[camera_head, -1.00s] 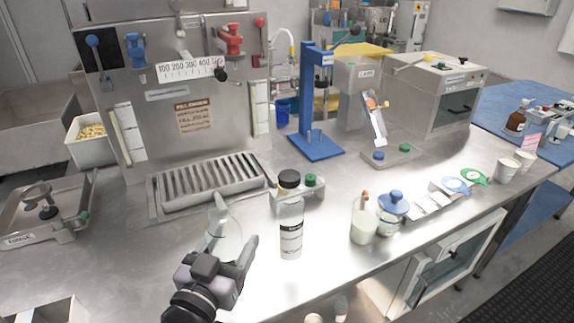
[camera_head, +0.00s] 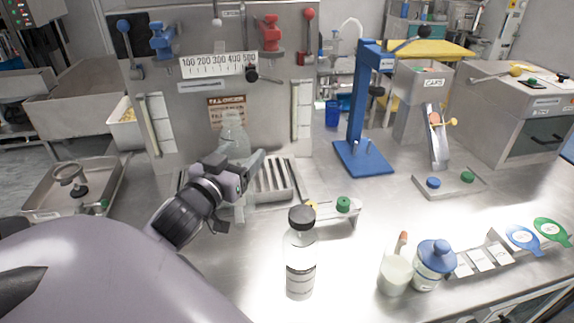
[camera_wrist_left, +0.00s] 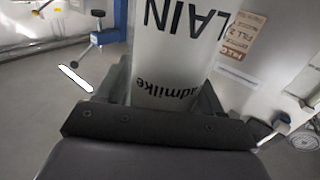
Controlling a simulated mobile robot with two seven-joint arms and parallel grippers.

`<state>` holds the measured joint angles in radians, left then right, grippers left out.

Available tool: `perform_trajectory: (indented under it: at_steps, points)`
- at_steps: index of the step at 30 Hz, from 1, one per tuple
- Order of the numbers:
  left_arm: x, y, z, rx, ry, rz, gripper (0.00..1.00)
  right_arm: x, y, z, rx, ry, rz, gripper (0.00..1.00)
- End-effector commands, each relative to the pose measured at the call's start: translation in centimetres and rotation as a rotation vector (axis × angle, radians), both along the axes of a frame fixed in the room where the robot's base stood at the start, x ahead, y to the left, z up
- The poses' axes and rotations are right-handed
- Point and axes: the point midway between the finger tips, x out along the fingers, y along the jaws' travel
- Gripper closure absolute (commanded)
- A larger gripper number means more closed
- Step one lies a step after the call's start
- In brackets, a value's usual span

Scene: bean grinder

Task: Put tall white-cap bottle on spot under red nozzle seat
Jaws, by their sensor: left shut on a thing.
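My left gripper (camera_head: 243,175) is shut on a pale, see-through bottle (camera_head: 234,136) and holds it in front of the dispenser panel, over the drip tray. The bottle looks roughly upright; its cap is hard to make out. In the left wrist view the bottle (camera_wrist_left: 178,65) fills the jaws and shows black lettering. The red nozzle seat (camera_head: 269,33) is on the panel, above and right of the bottle. The slatted drip tray (camera_head: 275,180) lies below; its left part is hidden by my gripper and bottle. My right gripper is not in view.
A black-capped bottle (camera_head: 300,262) stands in front of the tray. A small holder with a green knob (camera_head: 343,205) is close to the tray's right. A blue seat (camera_head: 161,40) is left on the panel. A blue press (camera_head: 362,120) and white jars (camera_head: 395,275) stand to the right.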

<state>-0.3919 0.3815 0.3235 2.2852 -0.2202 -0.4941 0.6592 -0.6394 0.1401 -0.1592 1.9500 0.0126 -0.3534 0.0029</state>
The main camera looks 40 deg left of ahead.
Motion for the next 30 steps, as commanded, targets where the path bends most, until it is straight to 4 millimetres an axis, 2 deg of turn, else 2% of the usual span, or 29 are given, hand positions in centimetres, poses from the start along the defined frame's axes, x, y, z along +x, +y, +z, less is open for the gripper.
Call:
perform_trajectory:
  at_steps: [4,7,30]
  points:
    - [0.4,0.7,0.4,0.0,-0.005,0.009,0.63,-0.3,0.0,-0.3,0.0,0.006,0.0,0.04]
    - [1.6,1.1,0.5,0.001,-0.008,0.008,0.63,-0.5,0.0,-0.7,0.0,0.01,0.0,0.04]
    - [14.6,5.2,0.4,0.0,-0.007,0.011,0.63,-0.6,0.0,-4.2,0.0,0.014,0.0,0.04]
